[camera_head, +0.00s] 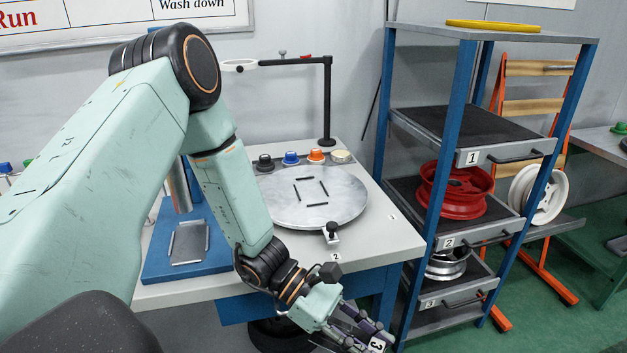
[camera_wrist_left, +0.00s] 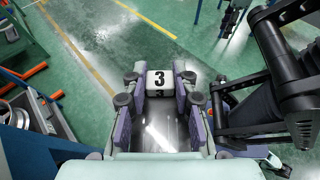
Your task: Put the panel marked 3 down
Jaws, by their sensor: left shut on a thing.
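My left gripper (camera_head: 352,334) is low at the front of the bench, past its front edge. It is shut on the panel marked 3 (camera_head: 377,344), whose white label shows at the bottom edge of the head view. In the left wrist view, the panel (camera_wrist_left: 159,80) sits between the two fingers of my left gripper (camera_wrist_left: 160,98), label up, with a shiny metal surface (camera_wrist_left: 158,128) behind it. The panel is above the green floor there. Most of it is hidden or cut off in the head view. My right gripper is not in view.
A blue rack (camera_head: 456,95) stands right of the bench (camera_head: 385,237), with numbered trays holding a red wheel (camera_head: 455,190) and a silver wheel (camera_head: 447,265). A round turntable (camera_head: 312,197) is on the bench. Green floor (camera_wrist_left: 100,70) is open ahead in the wrist view.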

